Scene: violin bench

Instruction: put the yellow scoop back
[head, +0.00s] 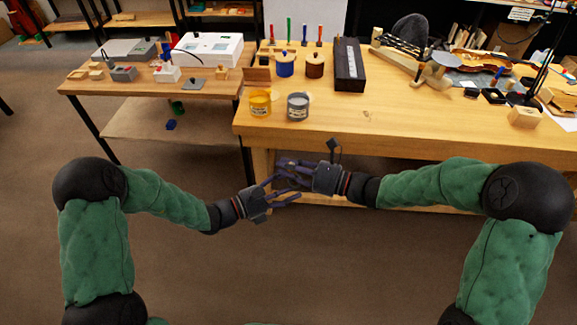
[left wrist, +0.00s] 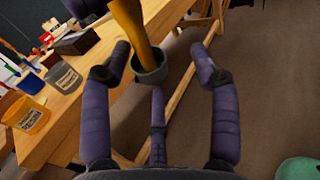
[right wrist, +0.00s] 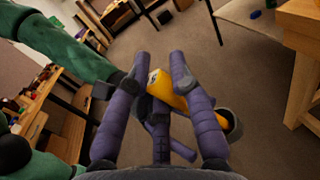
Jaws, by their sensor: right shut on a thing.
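The yellow scoop (right wrist: 168,88) lies between the fingers of my right gripper (right wrist: 165,65), which is shut on its yellow handle. The scoop's grey cup-like end (right wrist: 234,125) sticks out to the lower right in the right wrist view. In the left wrist view the yellow handle (left wrist: 133,25) comes down from the top and ends in the grey cup (left wrist: 150,68). My left gripper (left wrist: 165,65) is open, its fingers spread on either side of the cup with visible gaps. In the head view my left gripper (head: 280,190) and right gripper (head: 290,172) meet before the bench; the scoop is hidden there.
A yellow tin (head: 259,103) and a grey tin (head: 298,106) stand near the front left of the bench (head: 400,128). Blue (head: 285,64) and brown (head: 315,65) pots and a long black case (head: 349,65) stand behind. A side table (head: 210,99) carries small blocks.

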